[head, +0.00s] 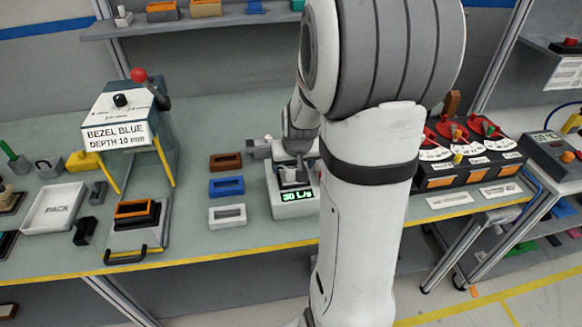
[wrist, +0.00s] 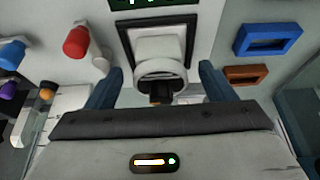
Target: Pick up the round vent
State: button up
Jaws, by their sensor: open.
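A pale grey round piece (wrist: 160,70), which looks like the round vent, sits on a black-framed square seat (wrist: 158,45) in the wrist view. A short dark part shows at its near side. My gripper (wrist: 157,76) is open, with one blue finger to the left of the piece and one to the right, and gaps on both sides. In the head view the tester (head: 283,204) reads 30 L/s. My gripper is over it, partly hidden by my arm, and the round piece is hard to make out there.
Brown (head: 226,162), blue (head: 227,187) and white (head: 228,215) rectangular frames lie left of the tester. A press labelled BEZEL BLUE (head: 128,115) stands further left. A red-topped part (wrist: 76,42) is close to the left finger. A dial unit (head: 460,160) stands at right.

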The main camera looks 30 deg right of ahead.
jog(key=shift+x, duration=1.25)
jog(key=c, duration=1.2)
